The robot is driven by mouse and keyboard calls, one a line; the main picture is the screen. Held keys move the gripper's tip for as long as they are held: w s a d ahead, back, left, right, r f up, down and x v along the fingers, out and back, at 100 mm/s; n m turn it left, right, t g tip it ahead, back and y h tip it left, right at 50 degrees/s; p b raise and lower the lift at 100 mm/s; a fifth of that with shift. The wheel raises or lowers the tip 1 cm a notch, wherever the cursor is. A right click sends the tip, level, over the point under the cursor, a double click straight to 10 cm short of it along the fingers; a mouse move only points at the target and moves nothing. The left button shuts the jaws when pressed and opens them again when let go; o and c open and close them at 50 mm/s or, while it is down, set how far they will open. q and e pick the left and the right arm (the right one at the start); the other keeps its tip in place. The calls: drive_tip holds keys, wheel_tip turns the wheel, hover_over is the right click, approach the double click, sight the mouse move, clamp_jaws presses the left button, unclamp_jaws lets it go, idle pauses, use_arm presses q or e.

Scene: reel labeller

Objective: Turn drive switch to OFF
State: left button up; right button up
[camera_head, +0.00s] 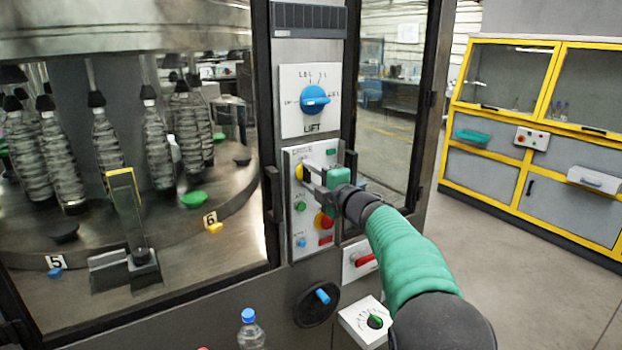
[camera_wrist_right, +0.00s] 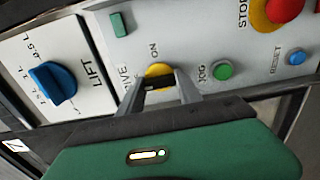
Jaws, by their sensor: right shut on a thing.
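The drive switch (camera_wrist_right: 158,76) is a yellow round knob with a dark handle on the grey control panel (camera_head: 296,238), below the LIFT plate. In the head view its yellow edge (camera_head: 299,172) shows just left of my gripper. My right gripper (camera_head: 306,172) reaches the panel from the right, and in the right wrist view its two fingers (camera_wrist_right: 159,88) are shut on the dark handle of the switch. The word ON shows beside the knob; other lettering is partly hidden by the fingers. My left gripper is in neither view.
The blue LIFT knob (camera_head: 315,99) is above. A green JOG button (camera_head: 300,206), a blue RESET button (camera_head: 301,243) and a red stop button (camera_head: 325,221) sit close below. A red-handled switch (camera_head: 365,260) and a bottle (camera_head: 250,330) are lower. Glass doors flank the panel.

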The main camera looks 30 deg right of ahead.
drive_tip(key=shift+f, duration=0.4)
drive_tip(key=o, duration=1.2)
drive_tip(key=shift+o, duration=0.8)
drive_tip(key=shift+r, duration=0.15)
drive_tip(key=s+b, duration=0.1)
drive_tip(key=s, duration=1.5)
drive_tip(key=shift+s+b, duration=0.35)
